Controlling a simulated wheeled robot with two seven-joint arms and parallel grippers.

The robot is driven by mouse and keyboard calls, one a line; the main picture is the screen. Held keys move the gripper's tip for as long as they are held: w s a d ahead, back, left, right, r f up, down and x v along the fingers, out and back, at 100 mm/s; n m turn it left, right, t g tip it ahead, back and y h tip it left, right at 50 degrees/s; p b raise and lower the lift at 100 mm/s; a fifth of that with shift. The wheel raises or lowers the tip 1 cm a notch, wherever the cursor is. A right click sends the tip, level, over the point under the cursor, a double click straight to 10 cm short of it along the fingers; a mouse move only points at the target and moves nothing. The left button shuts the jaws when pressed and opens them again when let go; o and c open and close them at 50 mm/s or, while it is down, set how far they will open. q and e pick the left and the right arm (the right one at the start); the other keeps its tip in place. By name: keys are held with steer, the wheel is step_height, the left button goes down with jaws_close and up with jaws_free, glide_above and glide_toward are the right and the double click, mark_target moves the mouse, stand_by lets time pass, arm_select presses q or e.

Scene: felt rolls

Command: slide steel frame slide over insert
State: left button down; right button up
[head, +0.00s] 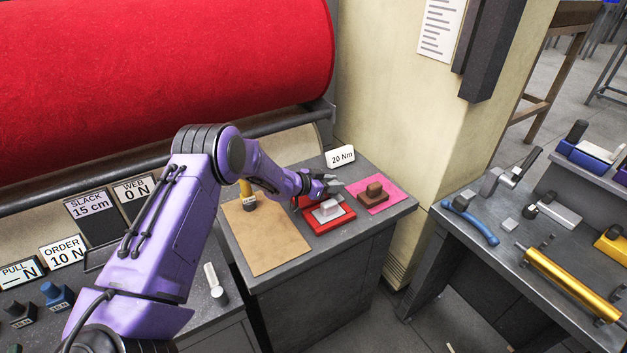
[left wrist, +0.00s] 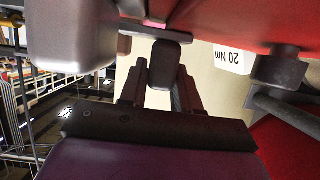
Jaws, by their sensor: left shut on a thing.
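My left gripper (head: 332,184) reaches in from the left, just behind a light grey block (head: 327,211) on a red base (head: 322,228). It also shows in the left wrist view (left wrist: 165,80), its fingers closed around a dark grey knob (left wrist: 164,62). The knob joins a dark flat bar above it in that picture. I cannot tell which piece the knob belongs to, nor tell the steel frame slide and insert apart for certain. A brown block (head: 373,194) with a raised grip sits on a pink sheet (head: 391,184). My right gripper is not in view.
A brown board (head: 265,239) lies left of the red base, with a yellow-handled tool (head: 247,195) at its back corner. A cream pillar (head: 400,120) rises beyond. A second bench with tools (head: 520,230) is at right.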

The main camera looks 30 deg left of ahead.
arm_select(q)
steer(key=shift+d, duration=0.3)
steer(key=shift+s+f, duration=0.1)
steer(key=c, duration=1)
jaws_free()
steer(key=shift+c, duration=0.2)
steer(key=shift+o, duration=0.8)
steer(key=shift+d, duration=0.25)
steer(key=b+v, duration=0.2)
steer(key=v, duration=0.7)
steer(key=shift+s+r, duration=0.2)
steer(key=shift+r, duration=0.05)
steer(key=shift+s+a+r, duration=0.15)
steer(key=shift+s+a, duration=0.2)
steer(key=shift+a, duration=0.05)
